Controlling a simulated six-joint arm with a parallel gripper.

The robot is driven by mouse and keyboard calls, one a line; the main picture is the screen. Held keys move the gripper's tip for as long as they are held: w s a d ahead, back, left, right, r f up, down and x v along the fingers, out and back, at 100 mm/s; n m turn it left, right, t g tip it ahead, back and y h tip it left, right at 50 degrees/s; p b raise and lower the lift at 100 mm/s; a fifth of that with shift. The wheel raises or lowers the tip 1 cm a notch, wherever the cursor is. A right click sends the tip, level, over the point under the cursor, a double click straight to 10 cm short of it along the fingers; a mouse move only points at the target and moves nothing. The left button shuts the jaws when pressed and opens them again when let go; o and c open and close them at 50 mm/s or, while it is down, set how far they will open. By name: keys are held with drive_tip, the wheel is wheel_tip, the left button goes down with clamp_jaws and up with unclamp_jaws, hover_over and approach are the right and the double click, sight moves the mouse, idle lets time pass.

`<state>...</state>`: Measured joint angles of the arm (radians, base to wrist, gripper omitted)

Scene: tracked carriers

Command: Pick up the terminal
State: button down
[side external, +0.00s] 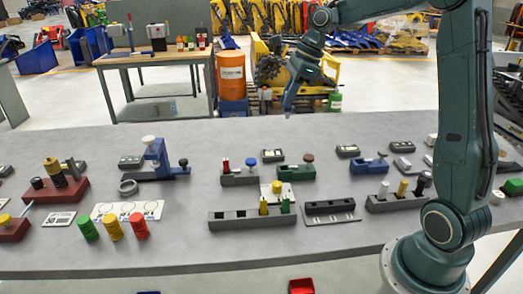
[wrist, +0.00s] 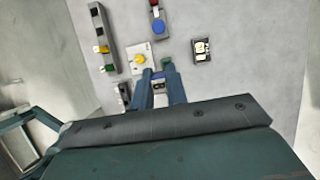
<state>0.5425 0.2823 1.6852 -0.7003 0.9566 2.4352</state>
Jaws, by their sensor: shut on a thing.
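My gripper (side external: 289,108) hangs high, beyond the row of parts at the far side of the table. In the wrist view its two blue fingers (wrist: 162,74) are close together on a small thing. That thing is mostly hidden between the fingertips, and I cannot tell which thing it is. Small dark boxes with light faces lie on the table, one at the middle (side external: 272,156) and one to its right (side external: 348,151). One such box also shows right of my fingers in the wrist view (wrist: 201,50). Which of these is a terminal is not clear.
The grey table (side external: 180,245) bears a long dark rail (side external: 235,219), a red-and-blue-knobbed carrier (side external: 238,178), a green carrier (side external: 296,173), and a blue stand (side external: 155,160). Green, yellow and red cylinders (side external: 113,227) stand at the left. The table's front strip is clear.

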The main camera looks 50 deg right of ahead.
drive_tip(key=shift+r, duration=0.15)
idle(0.5)
drive_tip(key=a+f+n+g, duration=0.2)
drive_tip(key=a+f+n, duration=0.1)
drive_tip(key=a+n, duration=0.3)
drive_tip(key=s+a+f+n+g, duration=0.1)
drive_tip(key=a+f+n, duration=0.3)
drive_tip(key=a, duration=0.5)
drive_tip(key=s+a+f+n+g, duration=0.1)
drive_tip(key=a+f+n+g, duration=0.2)
drive_tip(key=a+n, duration=0.4)
drive_tip(key=shift+s+a+f+n, duration=0.15)
drive_tip(key=shift+s+f+n, duration=0.1)
drive_tip(key=shift+f+n, duration=0.4)
drive_tip(key=shift+f, duration=0.3)
drive_tip(key=shift+f, duration=1.8)
drive_tip(key=shift+f, duration=1.5)
idle(0.9)
